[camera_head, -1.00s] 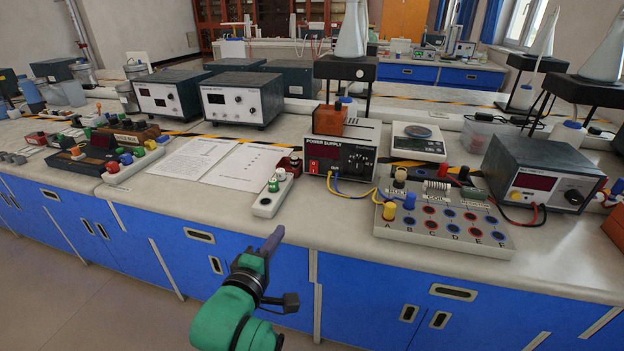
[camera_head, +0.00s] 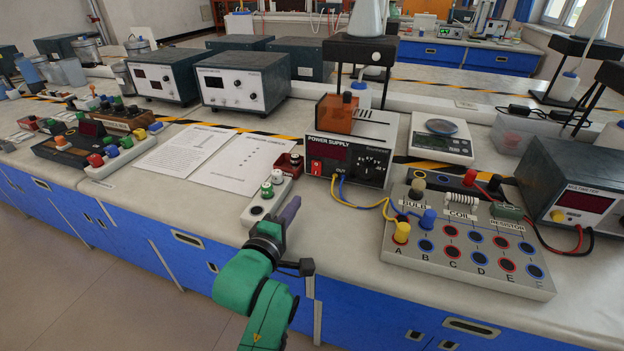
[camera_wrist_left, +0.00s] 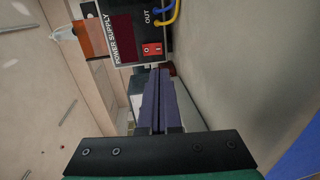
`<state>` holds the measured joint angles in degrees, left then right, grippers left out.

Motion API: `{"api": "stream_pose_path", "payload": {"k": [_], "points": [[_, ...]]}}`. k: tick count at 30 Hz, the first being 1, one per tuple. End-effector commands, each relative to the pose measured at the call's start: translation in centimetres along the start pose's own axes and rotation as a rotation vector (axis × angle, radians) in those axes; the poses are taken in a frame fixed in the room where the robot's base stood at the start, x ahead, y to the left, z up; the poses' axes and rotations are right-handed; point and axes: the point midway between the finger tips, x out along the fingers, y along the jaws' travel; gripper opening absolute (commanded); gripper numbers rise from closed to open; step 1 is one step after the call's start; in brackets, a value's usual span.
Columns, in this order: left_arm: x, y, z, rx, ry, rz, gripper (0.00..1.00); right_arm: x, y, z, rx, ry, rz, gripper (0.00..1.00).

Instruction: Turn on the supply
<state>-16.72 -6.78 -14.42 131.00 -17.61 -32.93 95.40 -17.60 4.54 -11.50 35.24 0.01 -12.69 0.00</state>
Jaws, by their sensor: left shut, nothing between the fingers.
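The power supply (camera_head: 348,150) is a box with a white and black front, a dark red display, a black dial and a red rocker switch (camera_head: 317,167) at its lower left. A yellow and a blue lead come out of its front. It also shows in the left wrist view (camera_wrist_left: 125,52), turned sideways, with the red switch (camera_wrist_left: 152,49) just beyond the fingertips. My left gripper (camera_head: 295,203) is shut and empty at the bench's front edge, in front of and lower left of the switch, apart from it. My right gripper is not in view.
A terminal board (camera_head: 470,262) with the yellow and blue leads lies to the right. An orange block (camera_head: 338,113) sits on the supply. Paper sheets (camera_head: 240,162) lie flat to the left.

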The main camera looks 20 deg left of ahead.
Motion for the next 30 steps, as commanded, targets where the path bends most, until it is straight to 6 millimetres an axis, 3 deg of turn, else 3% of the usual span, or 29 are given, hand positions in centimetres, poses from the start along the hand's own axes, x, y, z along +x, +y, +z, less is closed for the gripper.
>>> {"api": "stream_pose_path", "payload": {"k": [15, 20, 30], "points": [[10.7, 0.1, 0.0, 0.002, 0.0, 0.001, 0.0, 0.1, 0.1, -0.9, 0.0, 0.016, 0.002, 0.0], [11.9, 0.1, 0.0, 0.001, 0.0, 0.0, 0.0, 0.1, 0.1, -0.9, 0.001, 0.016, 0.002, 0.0], [12.0, 0.0, -0.2, 0.0, -0.001, 0.003, 0.0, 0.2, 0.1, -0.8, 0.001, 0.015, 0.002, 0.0]]}}
